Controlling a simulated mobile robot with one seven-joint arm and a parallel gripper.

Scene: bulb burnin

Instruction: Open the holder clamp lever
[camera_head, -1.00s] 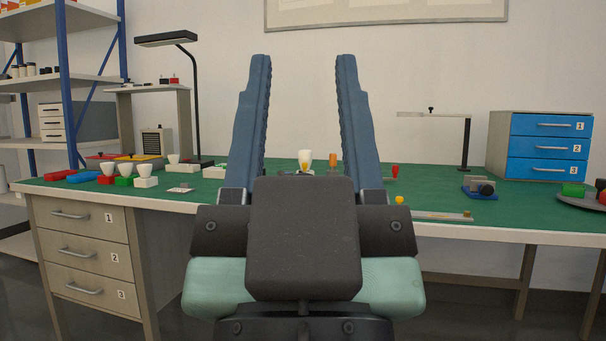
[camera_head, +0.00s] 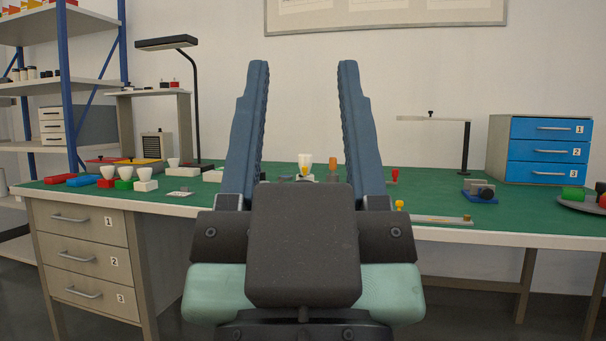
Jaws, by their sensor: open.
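My gripper (camera_head: 303,68) is open and empty, with its two blue fingers pointing up in front of the workbench. Between the fingers, on the green mat, a white bulb (camera_head: 305,160) with a yellow base stands near an upright orange-brown handle (camera_head: 333,166). My gripper's body hides what lies below them, so I cannot tell whether the handle is the clamp lever. The fingers appear apart from all of these things.
The green bench top (camera_head: 440,190) has clear patches on the right. White bulbs in coloured bases (camera_head: 124,177) stand at the left, near a black lamp (camera_head: 192,90). A blue drawer unit (camera_head: 548,150) stands at the right. A flat bar (camera_head: 440,219) lies near the front edge.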

